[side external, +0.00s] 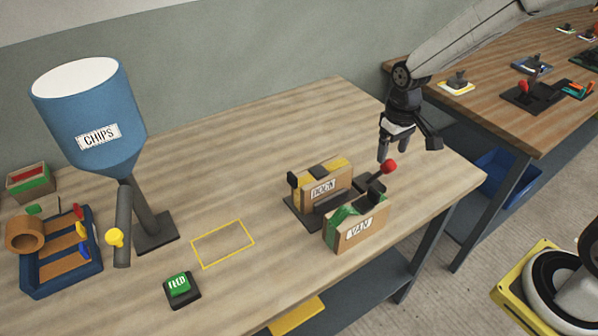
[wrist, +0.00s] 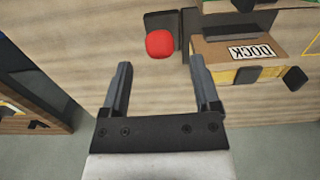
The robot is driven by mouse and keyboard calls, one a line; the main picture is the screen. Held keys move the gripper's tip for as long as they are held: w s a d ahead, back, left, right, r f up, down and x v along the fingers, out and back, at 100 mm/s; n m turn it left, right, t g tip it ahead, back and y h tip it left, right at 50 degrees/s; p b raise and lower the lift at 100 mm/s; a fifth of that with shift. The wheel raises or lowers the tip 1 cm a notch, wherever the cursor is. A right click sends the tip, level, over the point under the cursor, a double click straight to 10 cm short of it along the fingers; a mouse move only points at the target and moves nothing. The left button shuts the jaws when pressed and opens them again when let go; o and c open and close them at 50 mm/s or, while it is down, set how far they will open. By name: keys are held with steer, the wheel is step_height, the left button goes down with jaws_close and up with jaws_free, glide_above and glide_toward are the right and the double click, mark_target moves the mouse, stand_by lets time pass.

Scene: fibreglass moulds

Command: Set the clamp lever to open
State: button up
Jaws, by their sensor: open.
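The clamp lever has a red ball knob (side external: 389,167) on a dark arm, at the right end of the black clamp fixture (side external: 302,213). In the wrist view the red knob (wrist: 160,44) is just beyond my fingertips, roughly midway between them. My gripper (side external: 391,150) is open and empty, pointing down just above and beside the knob in the side view. In the wrist view both fingers of my gripper (wrist: 159,75) are apart with bare table between them. I cannot tell whether the lever stands at open or closed.
A box labelled DOCK (side external: 322,190) and a box labelled VAN (side external: 358,234) stand at the fixture. A blue CHIPS hopper (side external: 88,115), a green FEED button (side external: 179,286) and a yellow outlined rectangle (side external: 223,244) are to the left. The table's right edge is close to my gripper.

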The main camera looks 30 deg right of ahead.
mark_target(390, 160)
steer(key=shift+f, duration=3.1)
jaws_close()
